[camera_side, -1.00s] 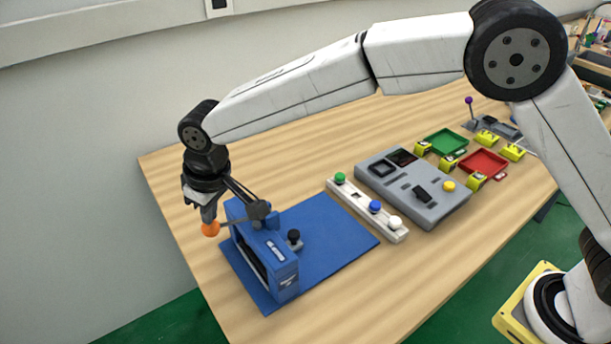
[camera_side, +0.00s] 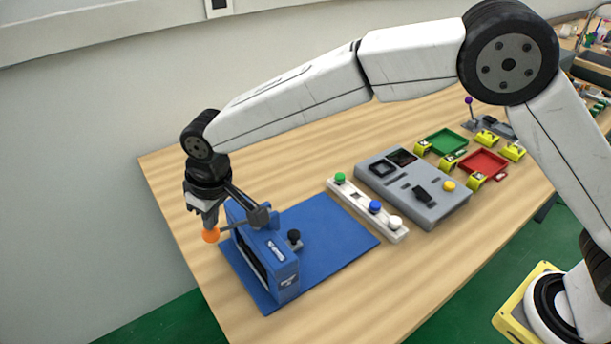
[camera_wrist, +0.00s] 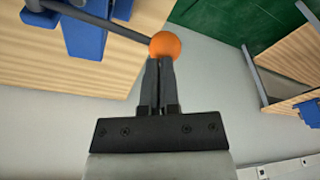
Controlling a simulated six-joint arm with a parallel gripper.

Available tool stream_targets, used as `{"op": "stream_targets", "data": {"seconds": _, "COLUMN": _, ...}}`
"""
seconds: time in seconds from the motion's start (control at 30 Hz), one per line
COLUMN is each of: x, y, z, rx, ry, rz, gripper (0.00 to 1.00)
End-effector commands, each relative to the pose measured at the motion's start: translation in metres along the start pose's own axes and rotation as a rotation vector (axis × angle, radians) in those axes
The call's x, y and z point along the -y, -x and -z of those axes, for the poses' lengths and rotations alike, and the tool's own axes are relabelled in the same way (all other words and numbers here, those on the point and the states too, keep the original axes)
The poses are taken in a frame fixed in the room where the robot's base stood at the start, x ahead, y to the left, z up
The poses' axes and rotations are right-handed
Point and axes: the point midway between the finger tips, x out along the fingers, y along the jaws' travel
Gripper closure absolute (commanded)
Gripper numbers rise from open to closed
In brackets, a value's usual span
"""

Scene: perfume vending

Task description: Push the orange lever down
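The lever's orange ball knob (camera_side: 211,235) is at the left end of a thin grey rod, off the left side of the blue vending device (camera_side: 272,255). The knob also shows in the wrist view (camera_wrist: 165,45), at the end of its rod. My gripper (camera_side: 209,223) points down right above the knob. In the wrist view my gripper (camera_wrist: 160,65) has its two fingers together, with the tips at the knob and seemingly touching it. No object shows between the fingers.
The device stands on a blue base plate (camera_side: 335,235) with a black knob (camera_side: 294,236). To the right are a white button strip (camera_side: 355,196), a grey panel (camera_side: 440,205), and green (camera_side: 446,141) and red (camera_side: 484,163) trays. The table's left edge is close to the lever.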

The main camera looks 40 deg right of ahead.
Motion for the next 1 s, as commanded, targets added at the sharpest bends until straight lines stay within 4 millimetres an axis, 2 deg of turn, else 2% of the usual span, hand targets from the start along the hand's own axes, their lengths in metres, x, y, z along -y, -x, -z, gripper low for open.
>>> {"op": "stream_targets", "data": {"seconds": 1.0, "x": -0.001, "y": -0.015, "z": -0.003, "rx": 0.002, "ry": 0.000, "rz": -0.001, "gripper": 1.00}}
